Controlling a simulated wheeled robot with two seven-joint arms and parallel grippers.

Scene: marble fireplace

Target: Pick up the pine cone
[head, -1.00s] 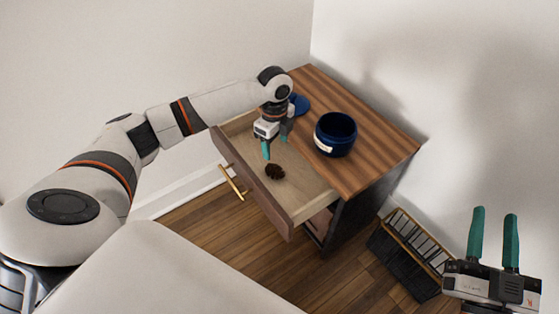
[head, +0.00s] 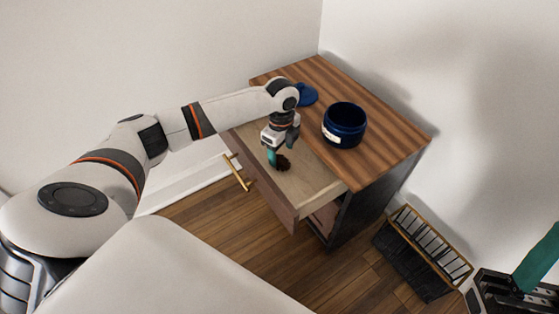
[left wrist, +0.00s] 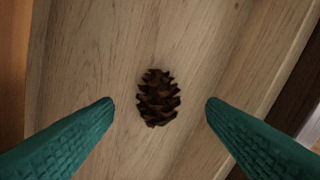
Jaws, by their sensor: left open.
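The brown pine cone (head: 284,163) lies on the light wooden floor of the open drawer (head: 312,188). In the left wrist view the pine cone (left wrist: 158,98) is in the middle, between and a little beyond the two teal fingertips. My left gripper (head: 275,158) is open and points down into the drawer, right over the pine cone. Its fingers (left wrist: 160,102) stand apart on either side and do not touch it. My right gripper (head: 520,285) shows only in part at the lower right edge, with one teal finger in view, away from the drawer.
The drawer belongs to a wooden cabinet (head: 385,165) by the wall. On its top stand a dark blue jar (head: 345,125) and a blue lid (head: 306,95). A brass handle (head: 238,174) is on the drawer front. A black and gold rack (head: 425,255) stands on the floor.

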